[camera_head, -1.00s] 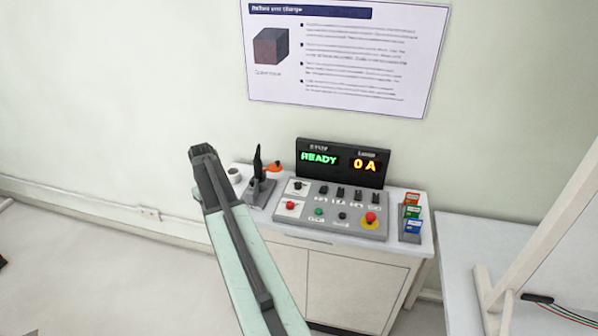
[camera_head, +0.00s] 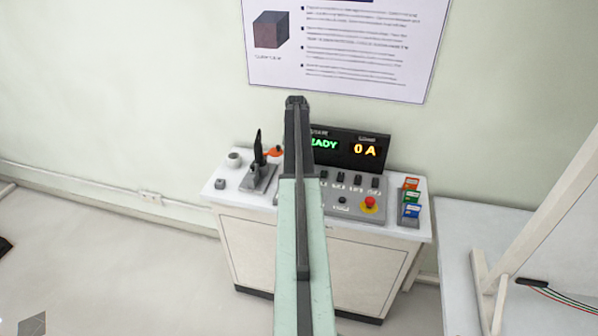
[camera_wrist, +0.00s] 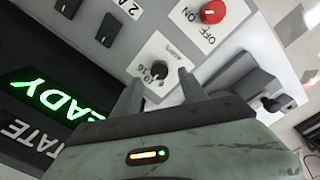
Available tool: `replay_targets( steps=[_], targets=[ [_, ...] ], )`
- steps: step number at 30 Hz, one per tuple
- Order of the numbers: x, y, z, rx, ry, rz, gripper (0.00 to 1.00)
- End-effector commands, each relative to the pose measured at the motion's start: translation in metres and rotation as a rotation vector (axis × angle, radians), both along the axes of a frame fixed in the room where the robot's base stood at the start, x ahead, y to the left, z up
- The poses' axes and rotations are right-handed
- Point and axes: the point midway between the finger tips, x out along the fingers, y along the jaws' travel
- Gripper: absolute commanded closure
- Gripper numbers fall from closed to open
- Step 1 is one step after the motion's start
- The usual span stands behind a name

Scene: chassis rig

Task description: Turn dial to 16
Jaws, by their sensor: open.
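The dial (camera_wrist: 157,72) is a round black knob with a pale pointer mark on a white plate in the wrist view. Small numbers are printed beside it; 10 and 16 seem readable, partly blurred. My gripper (camera_wrist: 161,88) is open, with one finger to each side of the dial in the picture. I cannot tell whether either finger touches it. In the head view my gripper (camera_head: 297,102) and arm cover the left part of the control panel (camera_head: 352,207), so the dial is hidden there.
A red OFF/ON knob (camera_wrist: 213,12) sits near the dial. The display (camera_head: 362,150) shows READY and 0 A. A lever stand (camera_head: 259,174) is at left, a red button (camera_head: 369,204) and a card rack (camera_head: 411,212) at right. The cabinet (camera_head: 325,262) carries them.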

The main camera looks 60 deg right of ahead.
Motion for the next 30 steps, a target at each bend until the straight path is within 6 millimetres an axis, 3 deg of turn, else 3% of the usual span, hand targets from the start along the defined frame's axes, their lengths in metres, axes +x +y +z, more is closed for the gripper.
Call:
replay_targets(
  steps=[1, 6, 15, 21, 23, 30],
  targets=[
    [0.000, 0.000, -0.020, 0.000, 0.000, 0.000, 0.50],
    [0.000, -0.001, -0.040, 0.000, 0.000, -0.001, 0.50],
    [-0.001, -0.001, -0.039, 0.000, 0.000, -0.001, 0.50],
    [-0.001, -0.001, -0.039, 0.000, 0.000, -0.002, 1.00],
    [-0.001, -0.010, -0.039, 0.000, 0.000, -0.004, 1.00],
    [-0.003, -0.004, -0.039, -0.002, -0.001, -0.035, 1.00]
  ],
)
